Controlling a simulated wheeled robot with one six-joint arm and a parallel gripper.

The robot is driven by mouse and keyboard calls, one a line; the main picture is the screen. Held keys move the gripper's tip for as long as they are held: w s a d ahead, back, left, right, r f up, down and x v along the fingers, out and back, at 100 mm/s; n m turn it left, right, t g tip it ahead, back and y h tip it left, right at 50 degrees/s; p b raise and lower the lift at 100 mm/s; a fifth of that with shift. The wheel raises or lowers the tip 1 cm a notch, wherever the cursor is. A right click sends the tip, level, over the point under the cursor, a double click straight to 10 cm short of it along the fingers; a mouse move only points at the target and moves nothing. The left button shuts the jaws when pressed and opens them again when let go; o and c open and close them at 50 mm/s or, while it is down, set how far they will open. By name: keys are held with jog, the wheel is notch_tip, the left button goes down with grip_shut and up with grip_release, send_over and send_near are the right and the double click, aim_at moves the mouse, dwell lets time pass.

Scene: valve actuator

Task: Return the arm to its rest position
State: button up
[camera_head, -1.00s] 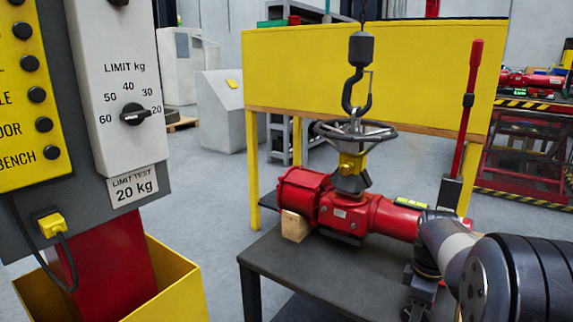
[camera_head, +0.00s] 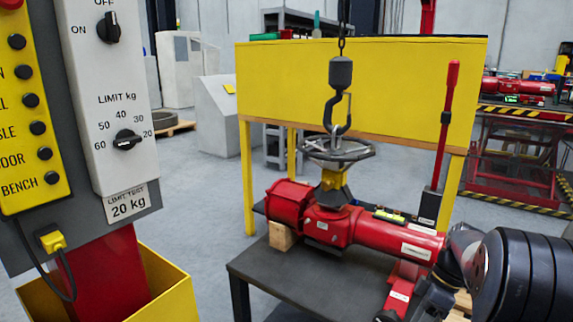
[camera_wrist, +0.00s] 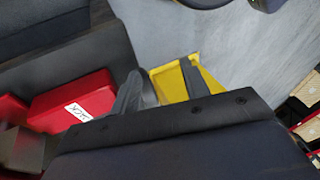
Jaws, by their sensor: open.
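My arm (camera_head: 520,270) reaches in from the lower right of the head view, beside the bench and the red valve actuator (camera_head: 375,229). In the wrist view my gripper (camera_wrist: 162,84) is open, with its two grey fingers apart. I see nothing held between them. Behind the fingers is a yellow surface on the grey floor. A red labelled block (camera_wrist: 75,103) lies to the left of the fingers. In the head view my gripper's tips cannot be made out.
The actuator lies on a dark bench (camera_head: 265,278), its handwheel (camera_head: 338,149) under a hanging hook (camera_head: 336,112). A red lever (camera_head: 446,120) stands upright at its right. A yellow panel (camera_head: 400,85) is behind. The control panel (camera_head: 112,130) is at left.

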notch_tip(320, 180, down, 6)
jog(key=s+d+t+y+p, duration=0.1)
jog(key=t+y+p, duration=0.1)
jog(key=y, duration=0.8)
jog(key=shift+s+f+n+t+p, duration=0.2)
jog(key=shift+n+t+p, duration=0.2)
jog(key=shift+p, duration=0.05)
